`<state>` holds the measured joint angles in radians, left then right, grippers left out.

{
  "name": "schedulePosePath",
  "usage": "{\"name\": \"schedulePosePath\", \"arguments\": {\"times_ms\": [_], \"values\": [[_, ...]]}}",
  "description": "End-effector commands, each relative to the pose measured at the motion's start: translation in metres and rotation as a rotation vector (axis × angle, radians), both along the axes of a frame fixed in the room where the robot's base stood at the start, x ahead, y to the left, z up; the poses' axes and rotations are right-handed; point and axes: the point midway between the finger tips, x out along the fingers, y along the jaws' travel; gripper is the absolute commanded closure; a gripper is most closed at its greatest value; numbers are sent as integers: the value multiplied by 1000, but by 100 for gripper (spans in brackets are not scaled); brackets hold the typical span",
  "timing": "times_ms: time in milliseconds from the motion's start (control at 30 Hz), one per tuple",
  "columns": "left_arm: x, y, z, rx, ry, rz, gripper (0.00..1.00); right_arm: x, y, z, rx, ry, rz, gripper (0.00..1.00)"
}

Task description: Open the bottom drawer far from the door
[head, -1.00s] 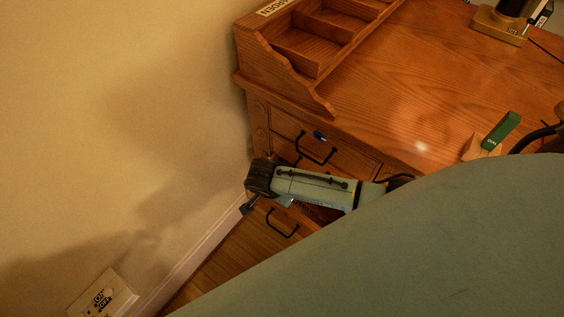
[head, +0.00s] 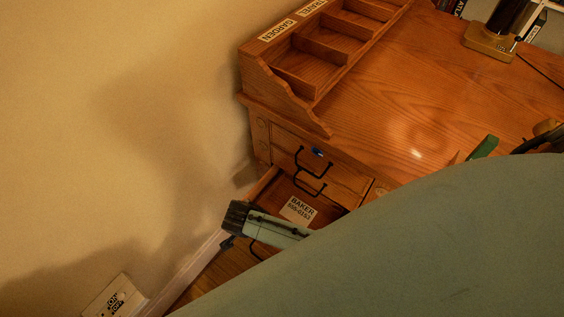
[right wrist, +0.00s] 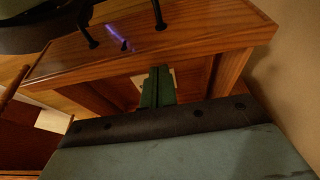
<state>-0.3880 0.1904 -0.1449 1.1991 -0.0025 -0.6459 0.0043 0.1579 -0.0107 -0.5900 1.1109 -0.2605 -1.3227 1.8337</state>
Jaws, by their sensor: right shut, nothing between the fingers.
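The wooden desk (head: 400,100) has stacked drawers on its wall side. An upper drawer (head: 285,145) is closed, with a black handle and a small blue piece. Below it, a lower drawer (head: 264,183) stands pulled out, its inside showing a white card (head: 298,208) marked BAKER. My right gripper is shut and empty, at the open drawer. In the right wrist view its green fingers (right wrist: 157,88) point towards wooden panels. My left gripper is out of view.
The wall (head: 100,120) and baseboard are close on the left of the drawers. A compartment organizer (head: 320,65) with GARDEN and TRAVEL labels stands on the desktop. A brass-based object (head: 490,42) and a green block (head: 484,147) are further right. My arm covers the lower right.

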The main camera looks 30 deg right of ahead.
Motion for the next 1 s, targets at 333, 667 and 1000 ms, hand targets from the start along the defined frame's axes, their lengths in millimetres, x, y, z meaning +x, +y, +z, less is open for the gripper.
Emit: {"name": "schedulePosePath", "arguments": {"times_ms": [333, 667, 1000], "values": [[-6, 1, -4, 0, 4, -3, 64, -20, 48, 0, 7, 3, 0, 100], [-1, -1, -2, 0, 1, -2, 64, -35, 84, -1, 4, 2, 1, 100], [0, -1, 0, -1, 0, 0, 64, -37, 89, 0, 2, 0, -1, 100]]}}
